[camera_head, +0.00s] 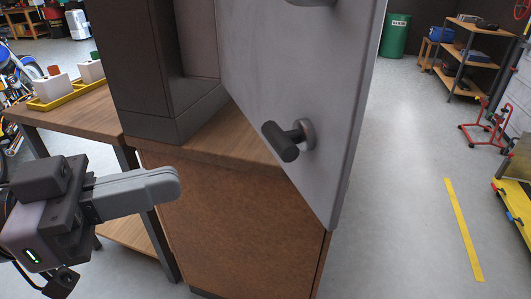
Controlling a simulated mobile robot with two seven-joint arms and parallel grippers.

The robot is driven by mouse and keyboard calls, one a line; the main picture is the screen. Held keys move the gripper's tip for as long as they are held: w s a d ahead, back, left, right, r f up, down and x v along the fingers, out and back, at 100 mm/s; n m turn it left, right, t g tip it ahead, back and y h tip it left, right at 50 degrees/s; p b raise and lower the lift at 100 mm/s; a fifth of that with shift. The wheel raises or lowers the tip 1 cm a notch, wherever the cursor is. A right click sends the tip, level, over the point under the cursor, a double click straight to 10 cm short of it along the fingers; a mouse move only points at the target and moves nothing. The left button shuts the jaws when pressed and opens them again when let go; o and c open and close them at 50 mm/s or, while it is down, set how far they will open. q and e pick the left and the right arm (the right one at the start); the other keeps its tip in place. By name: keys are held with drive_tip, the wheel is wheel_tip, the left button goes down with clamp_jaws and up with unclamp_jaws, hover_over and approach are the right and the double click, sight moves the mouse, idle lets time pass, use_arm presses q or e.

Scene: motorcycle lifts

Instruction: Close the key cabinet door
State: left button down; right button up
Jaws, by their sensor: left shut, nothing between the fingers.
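The key cabinet (150,60) is a dark box standing on a brown wooden base unit (235,215). Its grey door (265,65) stands open, swung out toward the right side of the view. A dark cylindrical handle (282,142) sticks out from the lower part of the door. My left gripper (172,182) is shut and empty, in front of the base unit, to the left of the handle and lower than it. It is apart from the door. My right gripper is not in view.
A wooden workbench (100,118) with a yellow tray (68,92) of white blocks stands at the left. A green bin (395,35) and a shelf rack (465,50) are at the back right.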

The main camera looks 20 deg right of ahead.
use_arm(q)
drive_tip(key=w+d+p, duration=0.1)
drive_tip(key=d+p, duration=0.3)
drive_tip(key=d, duration=0.8)
drive_tip(key=shift+d, duration=0.15)
drive_tip(key=shift+w, duration=0.15)
